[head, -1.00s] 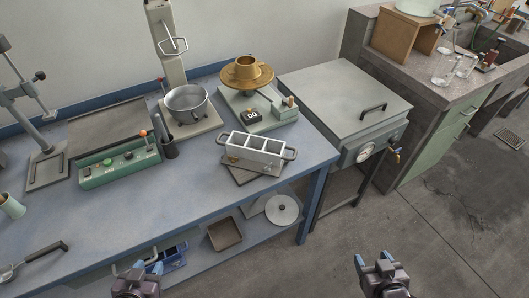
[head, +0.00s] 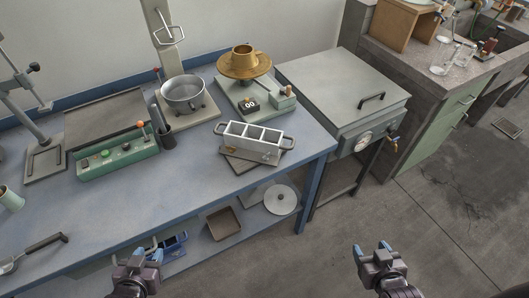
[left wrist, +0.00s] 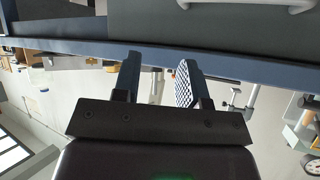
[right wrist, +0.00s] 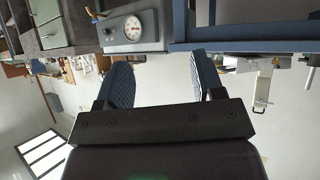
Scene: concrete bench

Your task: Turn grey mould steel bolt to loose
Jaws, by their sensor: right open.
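The grey steel mould (head: 256,143) is a long box with several square compartments and a loop handle at each end. It sits on a dark flat plate near the right front edge of the blue bench. Small fittings show on its front face, but the bolt is too small to tell apart. My left gripper (head: 136,257) is open and empty, low in front of the bench; its parted fingers show in the left wrist view (left wrist: 158,82). My right gripper (head: 374,252) is open and empty over the floor, right of the bench; it also shows in the right wrist view (right wrist: 163,82).
A brass flow table (head: 243,68), a steel bowl (head: 184,95) and a green control box (head: 118,158) stand behind and left of the mould. A grey lidded tank (head: 343,92) with a gauge stands right of the bench.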

